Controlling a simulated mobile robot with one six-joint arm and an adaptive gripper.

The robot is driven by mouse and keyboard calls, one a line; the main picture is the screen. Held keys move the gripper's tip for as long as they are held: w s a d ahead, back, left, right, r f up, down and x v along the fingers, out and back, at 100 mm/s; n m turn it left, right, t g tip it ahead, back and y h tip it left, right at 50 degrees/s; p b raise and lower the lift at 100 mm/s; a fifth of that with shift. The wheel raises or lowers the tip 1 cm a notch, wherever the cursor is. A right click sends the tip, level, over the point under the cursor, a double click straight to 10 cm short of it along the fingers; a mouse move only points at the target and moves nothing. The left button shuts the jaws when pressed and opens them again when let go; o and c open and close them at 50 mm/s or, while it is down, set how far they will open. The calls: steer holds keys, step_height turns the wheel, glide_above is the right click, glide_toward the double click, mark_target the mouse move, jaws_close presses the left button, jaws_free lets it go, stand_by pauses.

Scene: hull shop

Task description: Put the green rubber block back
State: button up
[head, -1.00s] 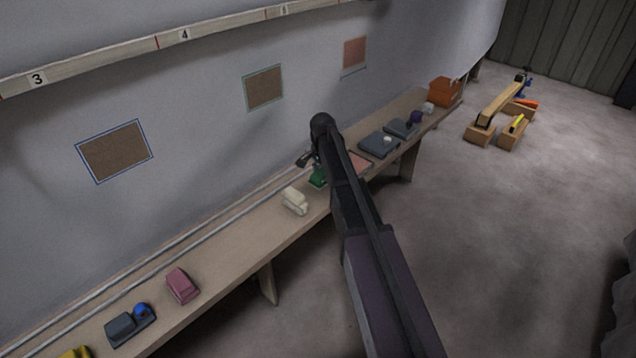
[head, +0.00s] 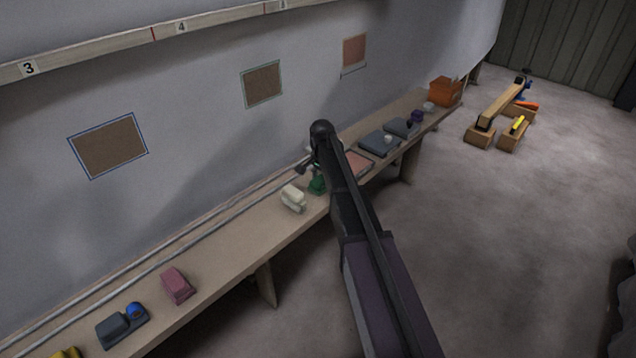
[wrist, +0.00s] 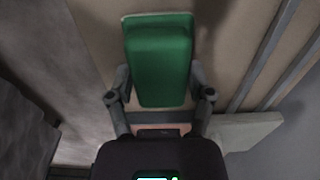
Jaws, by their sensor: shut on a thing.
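The green rubber block (wrist: 158,62) sits between the two fingers of my gripper (wrist: 159,82) in the wrist view. The fingers are shut on its sides. A thin pale edge shows around its far end. In the head view the green block (head: 317,186) shows low over the wooden bench (head: 225,240), partly hidden by my arm. I cannot tell whether it touches the bench. A cream block (head: 293,198) stands just left of it. A salmon-pink mat (head: 358,163) lies just beyond my gripper on the right.
A dusky pink block (head: 178,285) and a grey piece with a blue knob (head: 122,325) stand at the near left. Grey trays (head: 378,143) and an orange box (head: 445,91) stand farther along. Two rails run along the wall side. Bare bench lies between the pink and cream blocks.

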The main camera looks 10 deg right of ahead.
mark_target(322, 179)
steer(key=shift+f, duration=0.1)
steer(key=o, duration=1)
steer(key=shift+o, duration=0.2)
step_height(322, 179, up, 12)
steer(key=p, duration=1.2)
stand_by(0.4)
steer(key=s+a+n, duration=0.1)
steer(key=s+n, duration=0.9)
steer(key=s, duration=1.9)
steer(key=shift+n, duration=0.4)
